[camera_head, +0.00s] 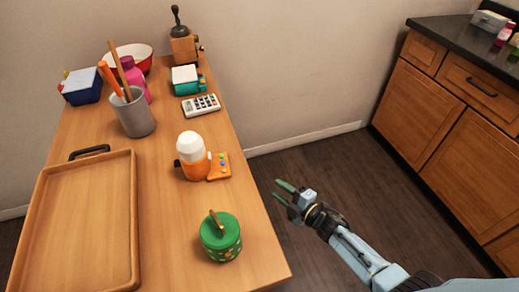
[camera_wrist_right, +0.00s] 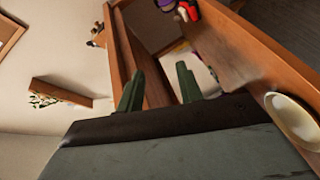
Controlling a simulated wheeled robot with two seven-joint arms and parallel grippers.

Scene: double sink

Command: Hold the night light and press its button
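The night light (camera_head: 192,150) stands upright near the middle of the wooden table (camera_head: 180,215) in the head view. It has a white domed top and an orange body. An orange panel (camera_head: 219,165) with small coloured buttons lies against its right side. My right gripper (camera_head: 282,193) is off the table's right edge, to the right of and apart from the night light. Its two green fingers also show in the right wrist view (camera_wrist_right: 159,85), spread apart with nothing between them. I do not see my left gripper.
A green lidded jar (camera_head: 221,240) stands in front of the night light. A wooden tray (camera_head: 125,215) lies at left. Behind are a grey cup (camera_head: 136,119) with utensils, a calculator (camera_head: 201,104) and a coffee grinder (camera_head: 184,48). A cabinet (camera_head: 465,110) stands across open floor.

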